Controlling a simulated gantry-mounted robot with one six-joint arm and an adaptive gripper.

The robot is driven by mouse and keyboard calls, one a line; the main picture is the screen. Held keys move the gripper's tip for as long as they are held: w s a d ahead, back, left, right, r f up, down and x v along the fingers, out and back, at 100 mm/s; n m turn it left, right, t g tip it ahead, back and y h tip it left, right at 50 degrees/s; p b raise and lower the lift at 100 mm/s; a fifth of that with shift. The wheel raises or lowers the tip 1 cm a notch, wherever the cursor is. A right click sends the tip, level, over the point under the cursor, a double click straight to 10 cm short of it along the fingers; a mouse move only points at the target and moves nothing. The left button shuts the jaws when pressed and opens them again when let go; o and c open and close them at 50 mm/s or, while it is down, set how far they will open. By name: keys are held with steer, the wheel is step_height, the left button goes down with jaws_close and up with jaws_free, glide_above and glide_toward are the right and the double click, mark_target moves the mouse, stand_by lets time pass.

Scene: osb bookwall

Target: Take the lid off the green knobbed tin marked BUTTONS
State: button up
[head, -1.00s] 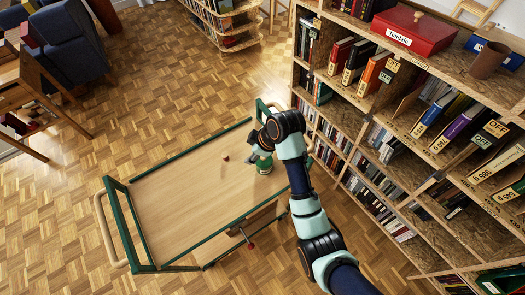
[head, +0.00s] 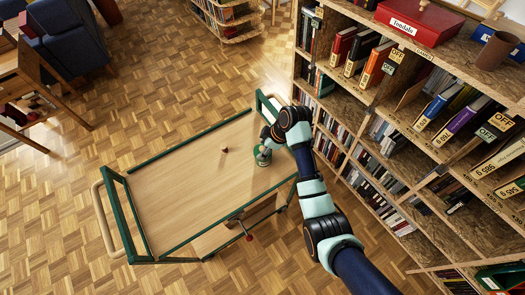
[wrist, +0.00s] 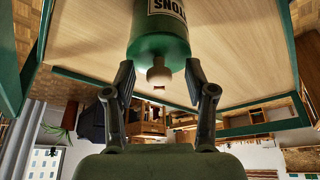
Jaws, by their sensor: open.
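The green tin (head: 262,157) stands on the trolley's wooden top near its right end. In the wrist view the tin (wrist: 160,42) shows upside down, with a pale label (wrist: 167,7) reading "TONS", the rest cut off. Its lid has a pale round knob (wrist: 159,73). My gripper (wrist: 159,75) is open, with one finger on each side of the knob and a visible gap on both sides. In the head view my gripper (head: 266,143) is at the top of the tin and partly hides it.
A small reddish-brown object (head: 224,150) lies on the trolley top (head: 185,195), left of the tin. Green rails edge the trolley. A tall bookshelf (head: 455,235) stands close on the right, with a red box (head: 418,22) on top. The trolley's left half is clear.

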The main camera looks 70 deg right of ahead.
steer(key=c, duration=1)
steer(key=shift+c, duration=0.2)
step_height(320, 180, up, 20)
steer(key=p, duration=0.7)
